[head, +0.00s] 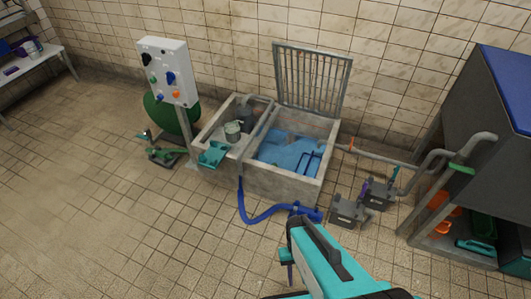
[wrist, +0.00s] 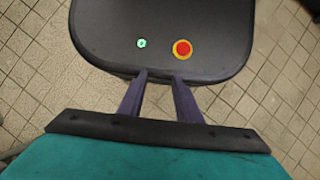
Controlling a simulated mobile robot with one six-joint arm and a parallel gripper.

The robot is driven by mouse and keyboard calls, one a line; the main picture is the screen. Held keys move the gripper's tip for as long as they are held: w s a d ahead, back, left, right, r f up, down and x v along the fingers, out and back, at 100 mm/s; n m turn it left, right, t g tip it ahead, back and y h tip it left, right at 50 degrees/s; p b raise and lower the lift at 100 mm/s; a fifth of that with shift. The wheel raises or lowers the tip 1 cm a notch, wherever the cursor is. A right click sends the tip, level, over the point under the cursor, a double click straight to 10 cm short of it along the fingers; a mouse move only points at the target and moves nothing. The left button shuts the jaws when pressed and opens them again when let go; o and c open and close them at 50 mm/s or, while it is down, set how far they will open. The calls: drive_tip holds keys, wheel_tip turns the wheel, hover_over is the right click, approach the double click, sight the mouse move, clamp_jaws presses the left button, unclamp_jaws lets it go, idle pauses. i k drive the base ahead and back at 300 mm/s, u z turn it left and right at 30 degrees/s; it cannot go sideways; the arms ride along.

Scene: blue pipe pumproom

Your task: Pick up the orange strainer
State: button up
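Orange pieces show on the lower shelf at the right of the head view. A small rounded orange item (head: 441,229) there may be the orange strainer, but it is too small to tell its shape. My gripper (wrist: 160,75) shows in the wrist view with its two dark purple fingers apart and nothing between them. It is far from the shelf. My teal arm fills the lower middle of the head view.
A grey cabinet (head: 470,110) with a blue top stands at the right. A concrete basin (head: 285,180) with blue water and a raised grate (head: 312,80) is at the centre. A blue hose (head: 255,218) and pumps (head: 350,209) lie before it. The left floor is open.

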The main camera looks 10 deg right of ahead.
sight(442, 228)
drive_tip(key=u, duration=1.2)
drive_tip(key=k, duration=0.15)
drive_tip(key=z, duration=3.2)
drive_tip(key=k, duration=0.45)
drive_tip(key=u, duration=0.1)
drive_tip(key=i, duration=0.45)
drive_tip(key=z, duration=0.05)
